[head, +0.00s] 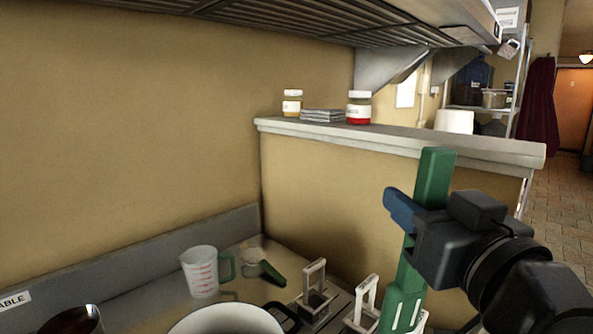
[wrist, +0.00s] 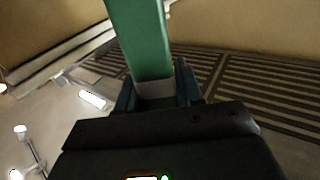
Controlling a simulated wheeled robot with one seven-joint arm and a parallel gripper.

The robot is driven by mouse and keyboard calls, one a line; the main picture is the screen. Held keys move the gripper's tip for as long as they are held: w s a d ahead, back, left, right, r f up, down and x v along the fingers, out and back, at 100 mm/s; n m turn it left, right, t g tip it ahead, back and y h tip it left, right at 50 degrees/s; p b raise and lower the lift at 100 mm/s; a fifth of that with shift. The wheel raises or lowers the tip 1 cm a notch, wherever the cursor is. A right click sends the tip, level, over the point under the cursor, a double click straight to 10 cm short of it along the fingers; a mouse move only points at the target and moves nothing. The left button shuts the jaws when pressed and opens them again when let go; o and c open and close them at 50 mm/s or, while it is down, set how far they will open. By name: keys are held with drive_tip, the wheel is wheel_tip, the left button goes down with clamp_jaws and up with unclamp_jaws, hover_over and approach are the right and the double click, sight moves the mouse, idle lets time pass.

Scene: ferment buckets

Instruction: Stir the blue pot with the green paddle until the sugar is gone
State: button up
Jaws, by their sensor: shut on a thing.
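The green paddle (head: 434,178) stands near upright, slightly tilted, at the right of the head view. Its slotted lower end (head: 404,308) shows beside white upright holders and runs out of the frame. My gripper (head: 416,212) is shut on the paddle's shaft. In the wrist view the green shaft (wrist: 140,45) sits between the fingers of my gripper (wrist: 155,95). A white-rimmed pot (head: 228,316) with a dark handle is cut off at the bottom of the head view. Its outer colour and contents are hidden, and no sugar can be made out.
A ledge (head: 400,138) with jars rises behind. A dark round vessel (head: 75,320) is at bottom left.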

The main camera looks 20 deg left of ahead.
drive_tip(key=s+a+r+n+g+y+b, duration=0.1)
drive_tip(key=s+a+r+n+g+y, duration=0.25)
drive_tip(key=s+a, duration=0.45)
drive_tip(key=s+a+r+n+g+y, duration=0.2)
drive_tip(key=s+a+n+g+y, duration=0.25)
drive_tip(key=a, duration=0.75)
wheel_tip(320, 180, down, 15)
drive_tip(key=m+b, duration=0.1)
drive_tip(key=b, duration=1.1)
drive_tip(key=shift+w+d+f, duration=0.15)
drive_tip(key=shift+d, duration=0.15)
